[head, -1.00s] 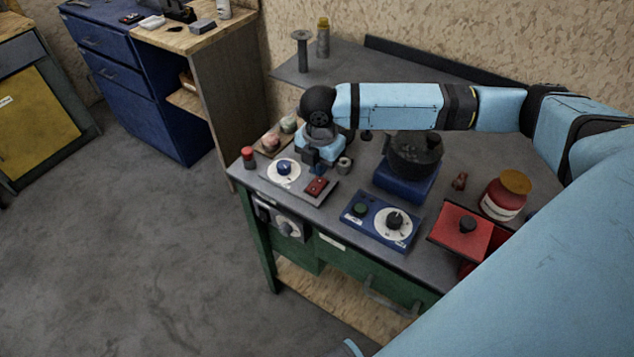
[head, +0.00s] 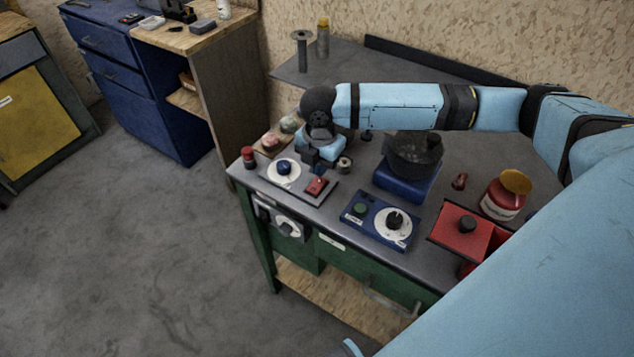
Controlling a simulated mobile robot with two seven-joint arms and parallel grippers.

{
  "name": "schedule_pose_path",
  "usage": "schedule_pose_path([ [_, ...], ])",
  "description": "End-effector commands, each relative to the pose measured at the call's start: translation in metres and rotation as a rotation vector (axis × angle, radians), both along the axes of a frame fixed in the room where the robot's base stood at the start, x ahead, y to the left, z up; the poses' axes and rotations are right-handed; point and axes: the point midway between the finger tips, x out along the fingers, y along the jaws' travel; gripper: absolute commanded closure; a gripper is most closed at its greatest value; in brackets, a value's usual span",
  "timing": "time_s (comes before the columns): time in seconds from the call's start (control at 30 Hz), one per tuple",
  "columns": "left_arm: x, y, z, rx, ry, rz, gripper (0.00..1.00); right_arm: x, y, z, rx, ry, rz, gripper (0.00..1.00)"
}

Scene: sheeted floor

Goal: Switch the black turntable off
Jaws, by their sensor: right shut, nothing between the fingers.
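The black turntable (head: 414,150) is a dark round top on a blue box (head: 405,185), standing on the grey bench. Near the bench's left front corner, a grey control plate (head: 302,192) carries a blue knob on a white dial (head: 284,169) and a red switch (head: 317,186). My right gripper (head: 317,166) points down just behind this plate, close to the red switch. It is shut and empty; its wrist partly hides the fingertips, and I cannot tell whether they touch anything. My left gripper is not in view.
A blue panel (head: 378,222) with a green button and black knob sits in front of the turntable. A red box (head: 462,232) and red jar (head: 505,195) stand to its right. A red-topped cylinder (head: 248,158) is at the left corner. Another dial (head: 288,228) is on the bench front.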

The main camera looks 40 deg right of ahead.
Motion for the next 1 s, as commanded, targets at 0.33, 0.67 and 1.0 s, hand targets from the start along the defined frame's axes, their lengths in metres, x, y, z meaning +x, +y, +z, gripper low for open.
schedule_pose_path([
  [0.33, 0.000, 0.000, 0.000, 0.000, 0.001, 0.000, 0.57, 0.000, 0.000, -0.001, 0.000, 0.000, 0.000, 1.00],
  [0.67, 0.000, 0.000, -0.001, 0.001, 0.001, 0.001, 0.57, 0.000, 0.000, -0.005, 0.000, 0.000, 0.000, 1.00],
  [1.0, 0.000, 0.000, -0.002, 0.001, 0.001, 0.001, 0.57, 0.000, 0.000, -0.010, 0.001, 0.000, 0.000, 1.00],
])
